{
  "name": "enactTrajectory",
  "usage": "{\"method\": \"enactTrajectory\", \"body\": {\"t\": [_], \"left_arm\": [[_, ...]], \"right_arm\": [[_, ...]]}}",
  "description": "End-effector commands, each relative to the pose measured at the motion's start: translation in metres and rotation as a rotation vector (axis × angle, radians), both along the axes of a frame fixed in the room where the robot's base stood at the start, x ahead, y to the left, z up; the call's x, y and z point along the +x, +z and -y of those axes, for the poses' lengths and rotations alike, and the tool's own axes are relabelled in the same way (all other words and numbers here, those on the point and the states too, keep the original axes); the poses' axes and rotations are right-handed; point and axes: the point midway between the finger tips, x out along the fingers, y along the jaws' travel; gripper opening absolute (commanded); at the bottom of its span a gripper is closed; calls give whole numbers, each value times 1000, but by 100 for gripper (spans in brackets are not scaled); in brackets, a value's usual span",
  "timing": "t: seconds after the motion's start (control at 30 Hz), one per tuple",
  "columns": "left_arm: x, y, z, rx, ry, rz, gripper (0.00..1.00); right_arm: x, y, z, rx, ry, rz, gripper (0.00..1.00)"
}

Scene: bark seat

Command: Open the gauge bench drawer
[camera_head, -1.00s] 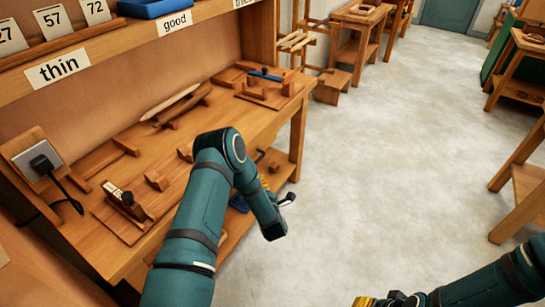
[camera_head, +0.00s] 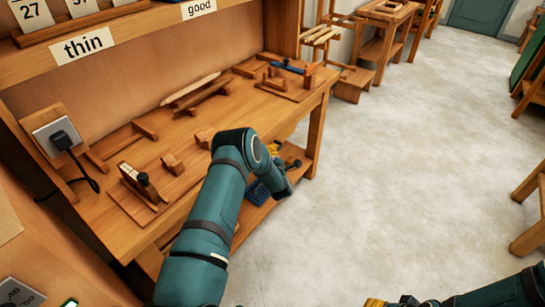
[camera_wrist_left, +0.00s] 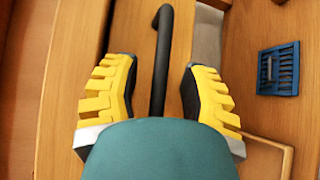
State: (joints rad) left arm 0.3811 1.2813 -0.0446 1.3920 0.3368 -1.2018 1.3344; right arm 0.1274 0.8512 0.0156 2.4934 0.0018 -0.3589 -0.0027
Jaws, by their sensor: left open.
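The gauge bench (camera_head: 235,115) is a wooden workbench along the left in the head view. In the left wrist view a black bar handle (camera_wrist_left: 161,60) stands on a wooden front (camera_wrist_left: 178,25), which looks like the drawer's. My left gripper (camera_wrist_left: 158,88) is open, with a yellow-padded finger on either side of the handle and gaps showing on both sides. In the head view my forearm and the bench edge hide most of this gripper and the drawer front. Only a yellow part of my right gripper (camera_head: 378,302) shows at the bottom edge; its fingers are not clear.
A blue slotted tray (camera_wrist_left: 278,68) lies beside the handle in the left wrist view, seemingly on the lower shelf. Wooden fixtures and a hand plane (camera_head: 140,184) lie on the bench top. Open concrete floor (camera_head: 400,150) lies to the right.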

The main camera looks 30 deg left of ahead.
Motion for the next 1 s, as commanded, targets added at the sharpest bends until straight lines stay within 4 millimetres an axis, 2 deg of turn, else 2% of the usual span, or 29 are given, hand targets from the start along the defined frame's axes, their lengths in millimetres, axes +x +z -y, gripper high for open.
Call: {"method": "enactTrajectory", "body": {"t": [0.3,0.33,0.43,0.47,0.83,1.0], "left_arm": [[2,0,-2,0,0,0,43],[2,0,-1,0,0,0,39],[2,0,-1,0,0,0,4],[2,0,-1,0,0,0,0],[1,1,0,0,0,0,0],[-13,2,14,-2,-3,-3,0]], "right_arm": [[0,0,0,0,0,1,47],[0,0,0,0,0,1,47],[0,0,0,0,0,1,47],[0,0,0,0,0,1,47],[0,1,0,0,0,0,47],[-1,9,0,1,0,-3,47]]}}
